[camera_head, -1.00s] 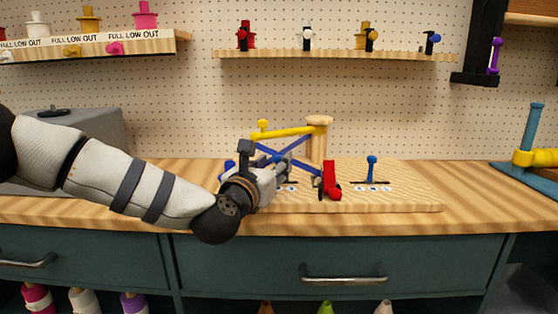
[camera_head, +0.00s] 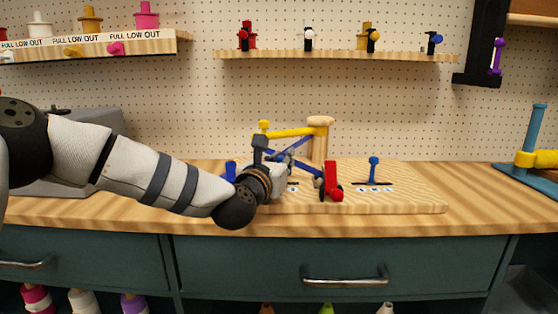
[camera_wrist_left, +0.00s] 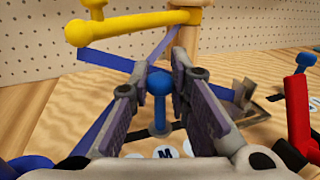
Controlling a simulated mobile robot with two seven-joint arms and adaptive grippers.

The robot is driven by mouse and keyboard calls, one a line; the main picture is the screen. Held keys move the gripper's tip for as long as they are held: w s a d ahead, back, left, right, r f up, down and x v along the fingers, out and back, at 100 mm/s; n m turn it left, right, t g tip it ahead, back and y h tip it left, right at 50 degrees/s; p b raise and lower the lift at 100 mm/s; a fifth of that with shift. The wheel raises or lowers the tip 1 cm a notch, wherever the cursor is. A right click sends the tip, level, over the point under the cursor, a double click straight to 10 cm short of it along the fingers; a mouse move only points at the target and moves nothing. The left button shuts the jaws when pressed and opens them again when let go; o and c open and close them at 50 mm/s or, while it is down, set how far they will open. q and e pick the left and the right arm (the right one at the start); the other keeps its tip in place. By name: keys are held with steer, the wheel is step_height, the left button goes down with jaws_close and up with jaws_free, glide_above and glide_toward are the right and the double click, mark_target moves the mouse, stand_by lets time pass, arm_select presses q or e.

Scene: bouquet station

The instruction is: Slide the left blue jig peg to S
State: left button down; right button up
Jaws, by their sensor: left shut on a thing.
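The left blue jig peg (camera_wrist_left: 158,86) stands upright between the fingers of my left gripper (camera_wrist_left: 160,70) in the left wrist view, its round top near the fingertips. My left gripper is shut on it. Its base sits at a dark slot on the wooden jig board (camera_wrist_left: 65,105). White labels lie on the near side of the slot; one reads M (camera_wrist_left: 168,152), the others are partly hidden. In the head view my left gripper (camera_head: 287,168) covers this peg. A second blue peg (camera_head: 373,170) stands at the right slot. My right gripper is not in view.
A red clamp-like piece (camera_head: 332,182) stands just right of my left gripper. A yellow arm (camera_head: 290,132) and a blue crossed strip (camera_head: 300,145) stretch beside a wooden post (camera_head: 319,143) behind it. A blue piece (camera_head: 230,171) stands left. The board's right end is clear.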

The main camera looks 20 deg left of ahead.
arm_select(q)
steer(key=shift+w+d+f+b, duration=0.1)
steer(key=shift+w+d+b, duration=0.1)
steer(key=shift+d, duration=0.45)
steer(key=shift+w+d+f+b, duration=0.1)
steer(key=shift+w+d, duration=0.05)
steer(key=shift+d, duration=0.45)
steer(key=shift+d+r, duration=0.15)
steer(key=shift+r, duration=0.05)
steer(key=c, duration=1.7)
jaws_free()
steer(key=shift+o, duration=1.1)
steer(key=shift+d, duration=0.1)
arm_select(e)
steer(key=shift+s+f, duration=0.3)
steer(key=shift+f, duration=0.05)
arm_select(q)
steer(key=shift+s, duration=0.35)
steer(key=s, duration=1.1)
steer(key=shift+s+a, duration=0.15)
steer(key=shift+a, duration=0.15)
